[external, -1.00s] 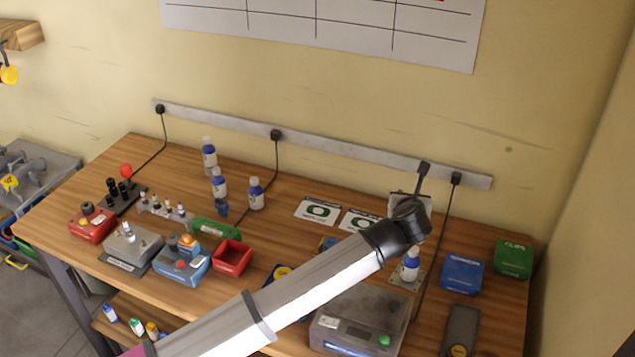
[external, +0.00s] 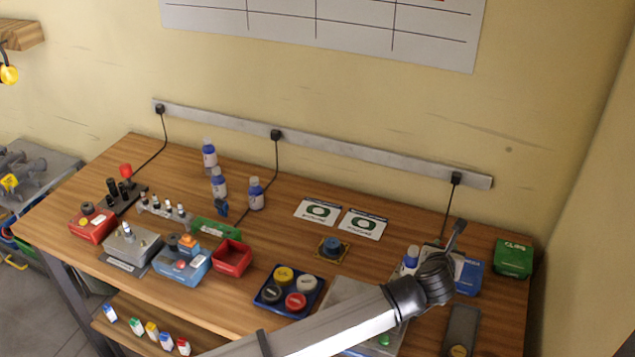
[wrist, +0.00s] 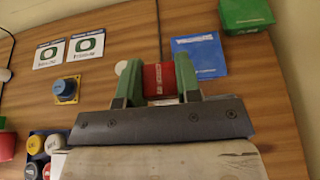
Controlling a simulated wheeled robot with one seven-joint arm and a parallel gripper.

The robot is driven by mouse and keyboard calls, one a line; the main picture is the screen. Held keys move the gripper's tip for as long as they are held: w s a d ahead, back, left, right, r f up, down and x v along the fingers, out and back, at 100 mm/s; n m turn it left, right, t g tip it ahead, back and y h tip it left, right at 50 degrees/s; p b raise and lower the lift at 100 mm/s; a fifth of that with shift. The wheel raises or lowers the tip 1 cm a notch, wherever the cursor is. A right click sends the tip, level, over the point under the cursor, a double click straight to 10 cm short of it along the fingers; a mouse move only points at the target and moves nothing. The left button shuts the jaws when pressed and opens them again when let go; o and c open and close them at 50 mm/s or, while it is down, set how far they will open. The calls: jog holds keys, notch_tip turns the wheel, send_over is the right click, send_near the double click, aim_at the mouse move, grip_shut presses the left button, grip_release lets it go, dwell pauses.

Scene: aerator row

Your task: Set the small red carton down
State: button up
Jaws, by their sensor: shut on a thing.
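The small red carton (wrist: 160,79) shows in the wrist view between the two green fingers of my gripper (wrist: 158,76). The fingers are shut on its left and right sides. It is over the bench beside the flat blue box (wrist: 198,54), which lies just right of it. I cannot tell whether the carton's underside touches the bench top. In the external view my wrist hides the carton and the fingers, and covers part of the blue box (external: 470,277) near the bench's right end.
A green box (external: 513,258) lies right of the blue box. A white bottle (external: 411,259) stands just left of my wrist. Two printed cards (external: 364,224), a blue knob (external: 333,246) and a tray of coloured lids (external: 266,303) are farther left. A grey device (external: 462,330) lies in front.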

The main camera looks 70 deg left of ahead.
jog(key=shift+w+d+f, duration=0.85)
jog(key=shift+d+f, duration=0.65)
jog(key=shift+f, duration=0.2)
jog(key=shift+w+d+f, duration=0.9)
jog(key=shift+d+f, duration=0.55)
jog(key=shift+f, duration=0.2)
jog(key=shift+w+d+f, duration=0.85)
jog(key=shift+d+f, duration=0.65)
jog(key=shift+f, duration=0.2)
jog(key=shift+f, duration=0.15)
jog(key=o, duration=0.9)
jog(key=shift+s+d+r, duration=0.15)
jog(key=shift+s+r, duration=0.05)
jog(key=shift+r, duration=0.05)
jog(key=v, duration=1.1)
jog(key=shift+s+d+r, duration=0.15)
jog(key=shift+d, duration=0.05)
